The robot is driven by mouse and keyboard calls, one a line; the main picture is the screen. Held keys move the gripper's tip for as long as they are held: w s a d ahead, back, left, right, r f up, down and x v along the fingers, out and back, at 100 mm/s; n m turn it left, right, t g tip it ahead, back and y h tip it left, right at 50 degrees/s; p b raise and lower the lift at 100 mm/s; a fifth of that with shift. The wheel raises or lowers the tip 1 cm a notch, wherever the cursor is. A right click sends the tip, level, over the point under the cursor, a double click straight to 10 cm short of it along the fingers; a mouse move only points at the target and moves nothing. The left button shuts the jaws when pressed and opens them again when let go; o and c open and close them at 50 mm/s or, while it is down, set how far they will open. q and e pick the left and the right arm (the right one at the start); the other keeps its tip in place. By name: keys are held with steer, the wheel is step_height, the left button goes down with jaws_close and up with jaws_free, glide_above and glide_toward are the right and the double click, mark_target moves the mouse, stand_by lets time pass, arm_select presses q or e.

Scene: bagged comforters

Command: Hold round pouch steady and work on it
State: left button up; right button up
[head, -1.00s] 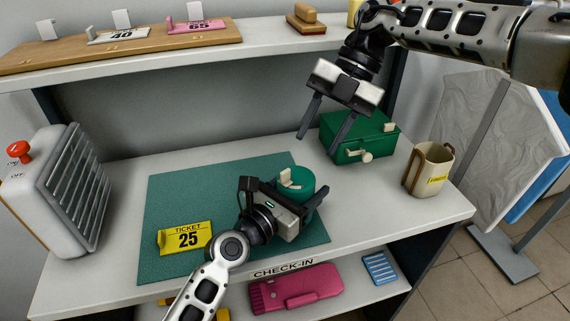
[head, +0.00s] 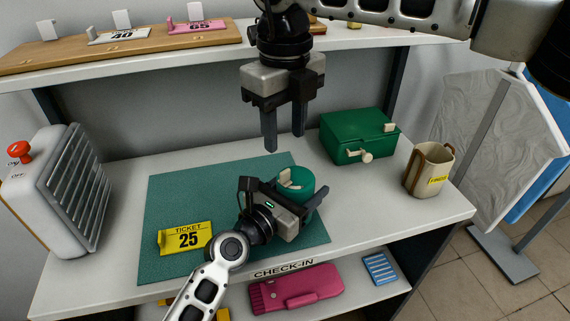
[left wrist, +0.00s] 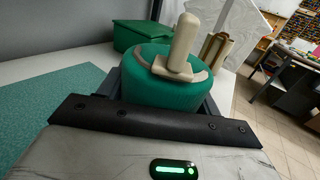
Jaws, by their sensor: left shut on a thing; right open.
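The round green pouch (head: 297,183) stands on the green mat (head: 176,195) near its right edge, with a cream tab on its top. It also shows in the left wrist view (left wrist: 160,88), with the cream tab (left wrist: 182,45) standing up from a pale curved strip. My left gripper (head: 308,203) is shut on the pouch, its fingers on either side, hiding the pouch's lower front. My right gripper (head: 284,140) is open and empty, above and behind the pouch, with its fingers pointing down.
A green box (head: 358,137) with a cream knob stands behind right, and a cream mug (head: 428,170) at the right edge. A yellow ticket marked 25 (head: 186,238) lies at the mat's left front. A white device with a red knob (head: 58,190) stands at left. An upper shelf (head: 130,65) spans the back.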

mark_target(285, 170)
step_height(285, 170, down, 8)
steer(key=shift+r, duration=0.1)
jaws_close()
